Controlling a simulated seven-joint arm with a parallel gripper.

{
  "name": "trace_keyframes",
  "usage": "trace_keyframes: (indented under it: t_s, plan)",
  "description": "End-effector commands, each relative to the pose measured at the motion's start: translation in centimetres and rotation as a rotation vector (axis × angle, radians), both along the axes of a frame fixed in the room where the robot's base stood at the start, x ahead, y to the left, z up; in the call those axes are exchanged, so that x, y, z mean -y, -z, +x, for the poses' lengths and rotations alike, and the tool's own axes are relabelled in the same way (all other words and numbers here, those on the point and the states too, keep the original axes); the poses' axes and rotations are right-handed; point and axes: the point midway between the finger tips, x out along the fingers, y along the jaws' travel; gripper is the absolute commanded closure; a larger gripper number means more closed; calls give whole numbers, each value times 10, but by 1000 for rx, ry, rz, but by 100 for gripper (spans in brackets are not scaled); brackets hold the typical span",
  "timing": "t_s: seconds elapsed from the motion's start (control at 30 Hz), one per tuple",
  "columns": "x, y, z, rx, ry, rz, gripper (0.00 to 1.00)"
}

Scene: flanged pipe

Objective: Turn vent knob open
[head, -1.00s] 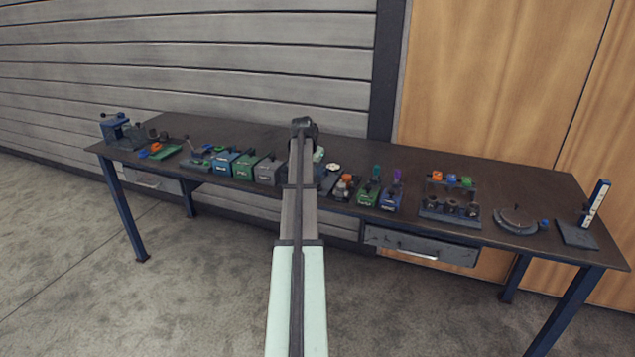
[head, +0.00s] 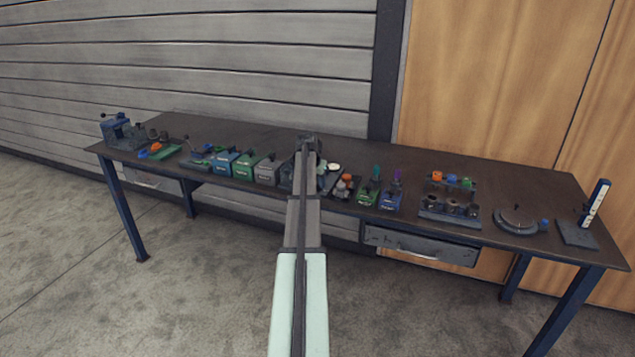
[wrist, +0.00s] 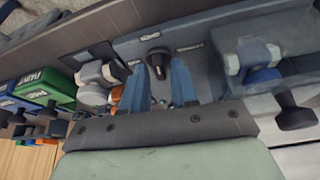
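In the wrist view a dark knob (wrist: 156,60) stands on a grey-blue plate with small label marks on both sides; I take it to be the vent knob, though the labels cannot be read. My gripper (wrist: 158,82) has its two blue fingers apart, one on each side of the knob's line. I cannot tell whether the fingers touch it. In the head view my gripper (head: 308,150) is low over the middle of the bench, and my arm hides the knob there.
The bench (head: 370,150) carries a close row of devices. A grey block with a black knob (wrist: 297,115) is at right in the wrist view. A pale fitting (wrist: 100,80) and a green box (wrist: 45,90) are at left. The bench's back strip is clear.

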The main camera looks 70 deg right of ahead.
Motion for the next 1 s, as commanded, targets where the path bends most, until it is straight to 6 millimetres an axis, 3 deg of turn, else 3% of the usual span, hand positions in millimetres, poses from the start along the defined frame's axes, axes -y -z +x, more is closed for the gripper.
trace_keyframes:
  t_s: [0.3, 1.0]
  plan:
    - [0, 0, 0, 0, 0, 0, 100]
    - [0, 0, -1, 0, -134, 0, 100]
